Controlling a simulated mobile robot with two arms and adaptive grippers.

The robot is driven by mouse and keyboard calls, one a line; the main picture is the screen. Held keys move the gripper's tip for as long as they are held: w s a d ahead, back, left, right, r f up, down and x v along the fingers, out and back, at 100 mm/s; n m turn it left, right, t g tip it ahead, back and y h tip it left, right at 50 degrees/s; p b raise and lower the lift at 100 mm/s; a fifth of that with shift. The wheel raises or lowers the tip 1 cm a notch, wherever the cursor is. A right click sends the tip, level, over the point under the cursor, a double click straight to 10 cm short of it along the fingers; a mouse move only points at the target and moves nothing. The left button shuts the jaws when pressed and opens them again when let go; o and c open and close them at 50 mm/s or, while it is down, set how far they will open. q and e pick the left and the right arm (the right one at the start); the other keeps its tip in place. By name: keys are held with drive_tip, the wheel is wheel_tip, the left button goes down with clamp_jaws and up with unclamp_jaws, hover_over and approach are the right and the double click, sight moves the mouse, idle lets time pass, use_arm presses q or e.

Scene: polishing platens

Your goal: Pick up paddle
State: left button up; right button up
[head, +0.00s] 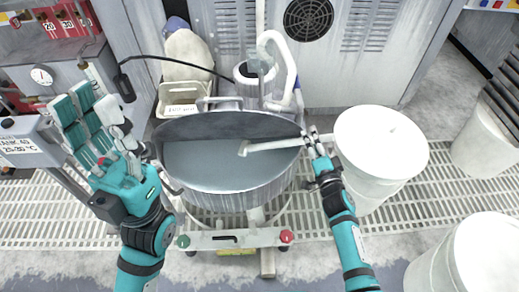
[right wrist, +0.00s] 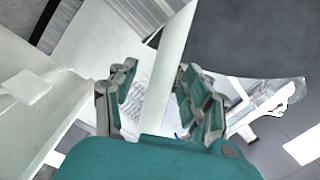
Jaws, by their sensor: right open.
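A pale paddle (head: 272,145) lies across the right part of a round grey vat (head: 230,190), with its right end over the vat's rim. My right gripper (head: 316,146) is at that end. In the right wrist view a pale bar, apparently the paddle (right wrist: 170,65), runs between the open fingers of the right gripper (right wrist: 158,95); I cannot tell whether they touch it. My left gripper (head: 100,125) is open and empty, raised left of the vat with its fingers spread. The paddle's far right end is partly hidden by my right fingers.
A white lidded bucket (head: 380,145) stands close right of my right gripper. More white buckets stand at the right (head: 487,140) and lower right (head: 485,255). A pump (head: 258,80) with a white pipe and a cream bin (head: 183,100) are behind the vat. Grated floor surrounds it.

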drive_tip(key=shift+w, duration=0.1)
clamp_jaws()
idle(0.3)
drive_tip(key=shift+r, duration=0.15)
